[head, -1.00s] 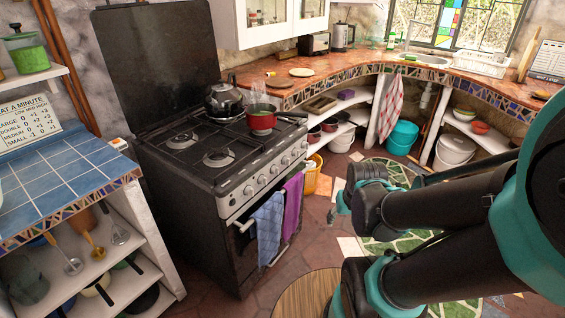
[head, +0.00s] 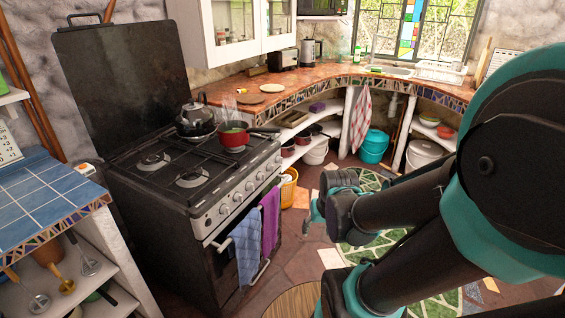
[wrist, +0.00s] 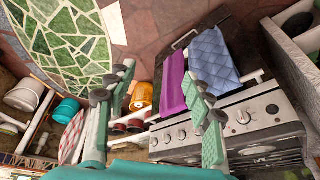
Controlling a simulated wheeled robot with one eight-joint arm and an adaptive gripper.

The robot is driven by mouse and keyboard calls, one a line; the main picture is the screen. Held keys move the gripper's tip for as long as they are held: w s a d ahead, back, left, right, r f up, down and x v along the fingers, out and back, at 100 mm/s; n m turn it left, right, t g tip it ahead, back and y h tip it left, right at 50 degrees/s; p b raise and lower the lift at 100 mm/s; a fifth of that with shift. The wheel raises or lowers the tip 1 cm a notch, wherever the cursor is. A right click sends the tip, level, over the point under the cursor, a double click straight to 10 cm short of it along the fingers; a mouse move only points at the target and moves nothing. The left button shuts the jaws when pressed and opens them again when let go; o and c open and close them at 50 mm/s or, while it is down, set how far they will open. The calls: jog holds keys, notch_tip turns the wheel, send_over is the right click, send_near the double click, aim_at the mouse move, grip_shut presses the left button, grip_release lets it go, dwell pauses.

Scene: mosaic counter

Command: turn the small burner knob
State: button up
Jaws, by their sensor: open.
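The black stove (head: 150,215) stands left of centre in the head view, with a row of round knobs (head: 237,197) along its silver front panel. In the wrist view several knobs (wrist: 181,134) show on the panel; my right finger hides part of the row. I cannot tell which one is the small burner knob. My gripper (wrist: 160,80) is open and empty, its two fingers apart, touching no knob. In the head view my arm reaches in from the right, and the gripper (head: 314,212) is mostly hidden behind my wrist, right of the stove.
A blue towel (head: 246,250) and a purple towel (head: 270,220) hang on the oven handle. A red pot (head: 233,137) and a kettle (head: 195,120) sit on the stove. A blue tiled counter (head: 40,205) stands left of it. Floor is open before the stove.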

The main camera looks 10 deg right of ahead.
jog(key=w+a+m+t+y, duration=0.25)
jog(key=w+m+y, duration=0.75)
jog(key=w, duration=1.9)
jog(key=m+t+y, duration=0.3)
jog(key=m+t, duration=0.2)
jog(key=m, duration=0.8)
send_near(280, 160)
jog(key=x, duration=0.8)
jog(key=shift+w+d+f, duration=0.1)
jog(key=shift+w+f, duration=0.05)
jog(key=shift+w, duration=0.05)
jog(key=shift+c, duration=0.3)
jog(key=c, duration=1.1)
